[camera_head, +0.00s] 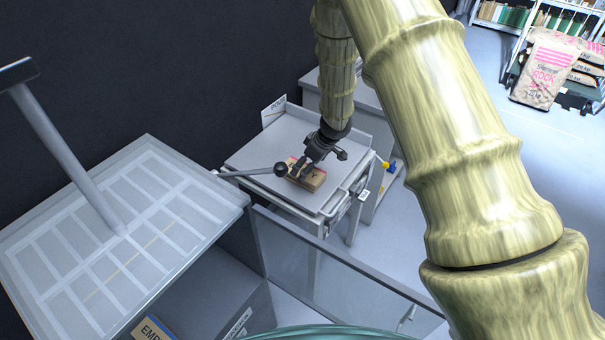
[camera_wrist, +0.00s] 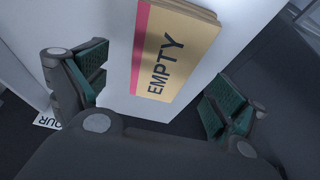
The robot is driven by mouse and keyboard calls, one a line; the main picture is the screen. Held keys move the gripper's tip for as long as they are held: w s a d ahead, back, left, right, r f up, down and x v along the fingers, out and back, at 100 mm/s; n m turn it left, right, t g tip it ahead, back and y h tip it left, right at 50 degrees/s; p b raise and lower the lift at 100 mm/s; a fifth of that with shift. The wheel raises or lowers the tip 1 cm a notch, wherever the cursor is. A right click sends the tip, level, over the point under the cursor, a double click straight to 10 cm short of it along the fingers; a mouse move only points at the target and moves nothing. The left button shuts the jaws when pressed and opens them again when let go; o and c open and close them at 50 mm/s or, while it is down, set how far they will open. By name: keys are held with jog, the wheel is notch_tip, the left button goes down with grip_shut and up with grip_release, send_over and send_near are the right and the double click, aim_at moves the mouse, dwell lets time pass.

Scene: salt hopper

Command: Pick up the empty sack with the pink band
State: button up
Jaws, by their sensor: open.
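The empty sack with the pink band (camera_wrist: 176,52) is a flat tan bundle marked "EMPTY", with a pink strip along one edge. In the head view the sack (camera_head: 314,180) lies on a grey table, partly hidden by my gripper. My gripper (camera_head: 299,170) is over the sack. In the wrist view my gripper (camera_wrist: 158,92) is open, with its green-padded fingers wide apart. The sack shows between and beyond the fingers. I cannot tell whether a finger touches it.
The small table (camera_head: 270,150) has a raised back and a side handle. A dark-knobbed lever (camera_head: 281,169) reaches close to the sack. A slatted grey hopper top (camera_head: 60,250) stands at left. A printed "ROCK" sack (camera_head: 547,70) stands at the back right by shelves.

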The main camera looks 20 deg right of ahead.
aim_at(302, 170)
jog(key=shift+a+x, duration=0.2)
jog(key=shift+x, duration=2.05)
jog(key=shift+w, duration=0.1)
jog(key=c, duration=1.1)
